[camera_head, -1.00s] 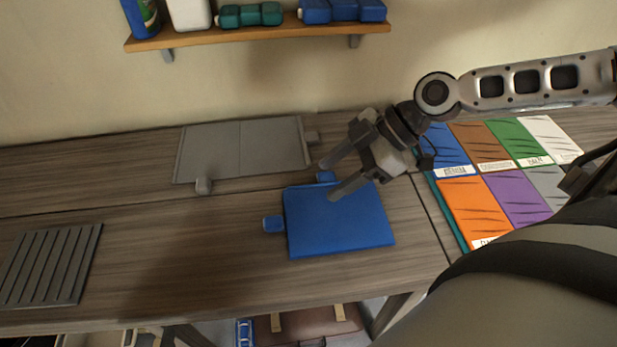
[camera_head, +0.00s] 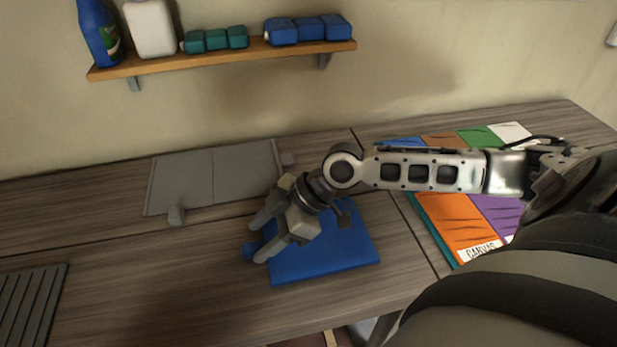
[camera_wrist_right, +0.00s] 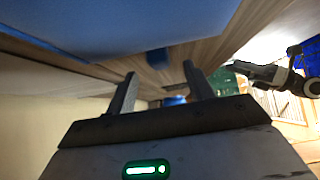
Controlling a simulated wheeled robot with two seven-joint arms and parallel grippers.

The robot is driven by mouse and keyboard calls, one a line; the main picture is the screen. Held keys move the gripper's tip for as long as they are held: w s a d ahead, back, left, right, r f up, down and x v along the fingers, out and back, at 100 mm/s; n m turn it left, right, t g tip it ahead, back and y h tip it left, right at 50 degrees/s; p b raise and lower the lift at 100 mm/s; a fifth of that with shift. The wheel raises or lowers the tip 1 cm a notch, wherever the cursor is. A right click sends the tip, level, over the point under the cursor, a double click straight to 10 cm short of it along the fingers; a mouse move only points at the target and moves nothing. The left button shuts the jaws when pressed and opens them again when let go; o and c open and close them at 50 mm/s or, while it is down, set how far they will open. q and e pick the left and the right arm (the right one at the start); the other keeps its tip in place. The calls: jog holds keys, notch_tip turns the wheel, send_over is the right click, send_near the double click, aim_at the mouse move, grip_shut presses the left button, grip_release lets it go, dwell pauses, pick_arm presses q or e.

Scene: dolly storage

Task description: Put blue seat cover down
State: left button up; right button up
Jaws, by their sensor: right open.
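The blue seat cover (camera_head: 325,258) lies flat on the wooden table, with a small blue tab at its left edge. My right gripper (camera_head: 254,240) is open over the cover's left part, its fingertips beside the tab. The arm and gripper hide the cover's upper left. In the right wrist view the blue cover (camera_wrist_right: 130,25) fills the top, and the two fingers (camera_wrist_right: 158,85) stand apart with nothing between them; a small blue piece shows just past them. My left gripper is not in the head view.
A grey panel with tabs (camera_head: 212,180) lies behind the cover. A slatted grey piece (camera_head: 28,305) lies at the front left. A colour swatch board (camera_head: 455,225) lies at right, partly behind my arm. A shelf (camera_head: 225,60) with bottles and blocks hangs above. Bare table lies left of the cover.

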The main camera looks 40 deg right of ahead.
aim_at(250, 247)
jog(key=x, duration=0.3)
jog(key=shift+a+f, duration=0.15)
grip_shut()
